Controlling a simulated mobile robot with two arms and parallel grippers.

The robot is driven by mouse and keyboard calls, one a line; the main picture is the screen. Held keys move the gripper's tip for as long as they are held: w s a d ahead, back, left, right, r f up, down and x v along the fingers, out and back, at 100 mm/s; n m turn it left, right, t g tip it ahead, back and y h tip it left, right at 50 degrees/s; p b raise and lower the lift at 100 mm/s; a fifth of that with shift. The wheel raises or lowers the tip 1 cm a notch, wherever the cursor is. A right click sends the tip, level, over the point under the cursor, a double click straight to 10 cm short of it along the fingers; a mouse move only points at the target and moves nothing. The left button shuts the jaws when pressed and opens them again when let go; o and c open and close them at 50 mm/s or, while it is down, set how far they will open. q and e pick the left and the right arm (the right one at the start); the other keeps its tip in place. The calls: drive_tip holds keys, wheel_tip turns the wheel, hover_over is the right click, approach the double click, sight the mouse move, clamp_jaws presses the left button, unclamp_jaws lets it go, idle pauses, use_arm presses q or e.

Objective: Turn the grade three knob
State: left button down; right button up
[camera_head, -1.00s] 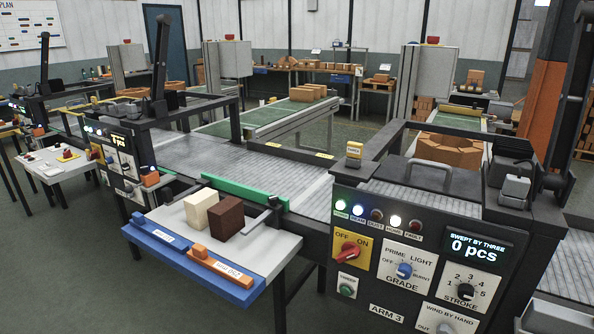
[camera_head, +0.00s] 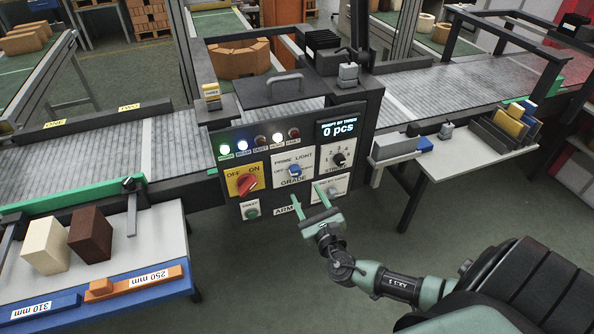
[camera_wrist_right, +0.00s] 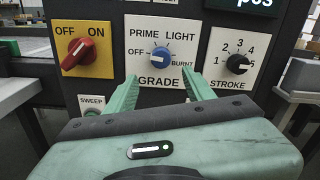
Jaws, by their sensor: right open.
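The grade knob (camera_head: 295,171) is a blue round knob on a white plate marked OFF, PRIME, LIGHT and BURNT, on the dark ARM 3 panel (camera_head: 375,112). In the right wrist view the blue knob (camera_wrist_right: 160,56) sits just beyond my fingertips, with a pale mark across its face; I cannot tell surely which label it points to. My right gripper (camera_head: 307,194) is open and empty, in front of the lower panel. In the right wrist view its green fingers (camera_wrist_right: 159,82) are apart below the knob, not around it. My left gripper is not in view.
A red OFF/ON switch (camera_head: 247,184) is left of the grade plate, a green sweep button (camera_head: 252,212) below it, and a black stroke knob (camera_head: 339,158) to the right. The display (camera_head: 338,129) reads 0 pcs. A table with blocks (camera_head: 160,240) stands at left.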

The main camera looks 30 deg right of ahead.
sight(297, 174)
drive_tip(key=x, duration=0.7)
drive_tip(key=shift+r+p, duration=0.4)
drive_tip(key=shift+r, duration=0.05)
drive_tip(key=shift+w+d, duration=0.1)
drive_tip(key=shift+w, duration=0.3)
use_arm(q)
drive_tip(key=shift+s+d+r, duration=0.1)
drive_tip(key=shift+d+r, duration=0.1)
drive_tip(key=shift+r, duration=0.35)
use_arm(e)
clamp_jaws()
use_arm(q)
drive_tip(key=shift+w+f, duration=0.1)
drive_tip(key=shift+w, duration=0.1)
use_arm(e)
drive_tip(key=shift+f, duration=0.1)
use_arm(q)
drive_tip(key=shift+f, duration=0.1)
